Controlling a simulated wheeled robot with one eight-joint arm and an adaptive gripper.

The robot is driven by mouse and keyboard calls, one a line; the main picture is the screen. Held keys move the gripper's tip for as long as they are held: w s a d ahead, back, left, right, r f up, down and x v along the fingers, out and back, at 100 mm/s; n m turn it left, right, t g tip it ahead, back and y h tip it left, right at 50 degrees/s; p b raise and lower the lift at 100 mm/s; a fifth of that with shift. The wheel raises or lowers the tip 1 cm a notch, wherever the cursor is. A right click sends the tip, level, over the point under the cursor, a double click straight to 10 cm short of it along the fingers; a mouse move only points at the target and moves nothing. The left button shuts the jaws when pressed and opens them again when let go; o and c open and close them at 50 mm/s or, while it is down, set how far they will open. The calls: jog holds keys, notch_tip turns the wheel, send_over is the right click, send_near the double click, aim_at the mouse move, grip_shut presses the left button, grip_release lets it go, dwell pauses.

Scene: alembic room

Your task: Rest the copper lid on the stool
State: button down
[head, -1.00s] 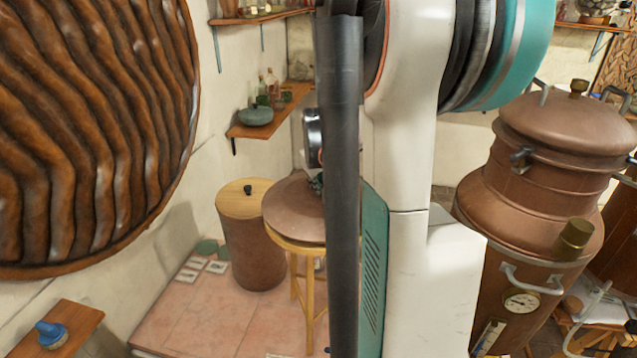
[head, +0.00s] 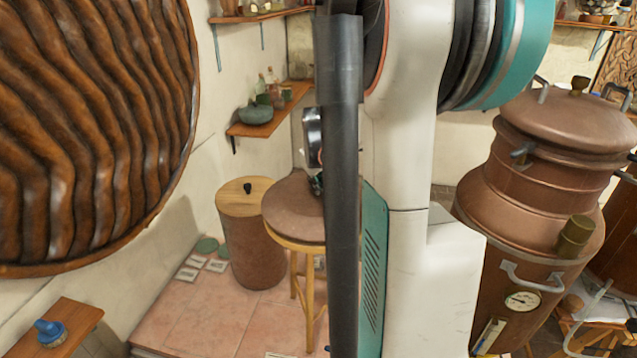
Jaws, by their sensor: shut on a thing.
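The copper lid (head: 290,210) is a round brown-copper disc at the top of the wooden stool (head: 296,262), left of my arm. Its lower edge meets or nearly meets the seat; I cannot tell whether its full weight rests there. My gripper (head: 317,184) is at the lid's upper right and is shut on it. My arm hides the right part of the lid, the stool's right side and most of the gripper.
A copper-brown bin with a wooden top (head: 248,235) stands close left of the stool. A wall shelf (head: 270,118) with bottles and a green pot is above. A large copper still (head: 530,200) stands at right. Pale cards (head: 195,265) lie on the tiled floor.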

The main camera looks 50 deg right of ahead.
jog(key=c, duration=1.6)
grip_release()
jog(key=v, duration=0.7)
jog(key=shift+r, duration=0.25)
jog(key=shift+a, duration=0.1)
